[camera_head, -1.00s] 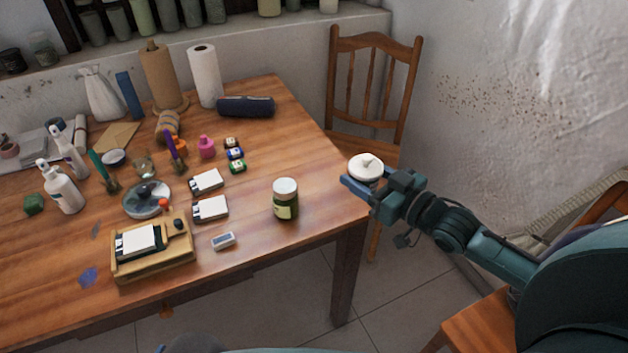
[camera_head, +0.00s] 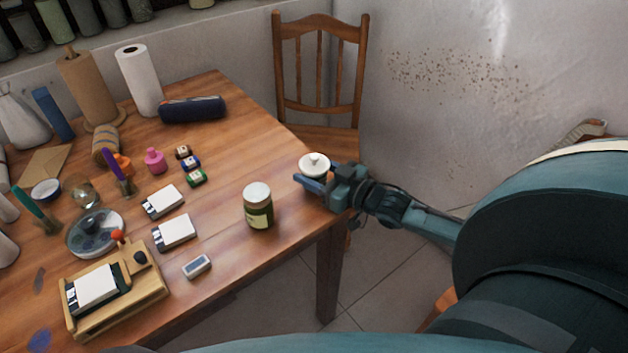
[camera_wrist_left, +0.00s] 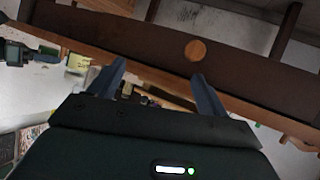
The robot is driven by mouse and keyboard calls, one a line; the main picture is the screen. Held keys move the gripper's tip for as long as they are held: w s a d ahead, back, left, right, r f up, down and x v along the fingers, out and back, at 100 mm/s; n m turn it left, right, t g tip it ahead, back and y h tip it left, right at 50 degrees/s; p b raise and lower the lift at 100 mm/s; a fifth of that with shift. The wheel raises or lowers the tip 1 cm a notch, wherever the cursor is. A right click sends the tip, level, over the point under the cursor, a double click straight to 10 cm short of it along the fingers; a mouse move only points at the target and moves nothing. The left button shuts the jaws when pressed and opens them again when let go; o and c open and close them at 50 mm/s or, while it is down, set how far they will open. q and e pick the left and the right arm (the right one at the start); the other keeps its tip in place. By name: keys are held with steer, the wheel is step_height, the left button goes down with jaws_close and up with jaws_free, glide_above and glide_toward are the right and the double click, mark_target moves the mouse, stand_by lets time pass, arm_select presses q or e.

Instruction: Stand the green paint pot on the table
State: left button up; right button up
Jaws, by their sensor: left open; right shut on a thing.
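A small green pot (camera_head: 197,178) is on the table (camera_head: 225,245), nearest in a short row with a blue pot (camera_head: 190,163) and a brown pot (camera_head: 183,152). An olive-green jar with a white lid (camera_head: 258,208) stands upright nearer the right corner. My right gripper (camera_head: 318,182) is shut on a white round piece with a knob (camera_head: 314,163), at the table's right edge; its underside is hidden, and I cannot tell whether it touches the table. My left gripper (camera_wrist_left: 158,82) is open and empty in the left wrist view, facing the table's front with a round wooden knob (camera_wrist_left: 195,50).
White-labelled boxes (camera_head: 174,232), a small grey-white block (camera_head: 197,266) and a wooden tray (camera_head: 150,290) lie left of the jar. A pink bottle (camera_head: 155,161) and dark case (camera_head: 192,109) are farther back. A chair (camera_head: 320,80) stands behind the corner. Bare wood surrounds the jar.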

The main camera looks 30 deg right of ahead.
steer(key=shift+f, duration=1.15)
steer(key=shift+f, duration=0.1)
steer(key=o, duration=1.1)
steer(key=p+v, duration=0.1)
steer(key=v, duration=1.1)
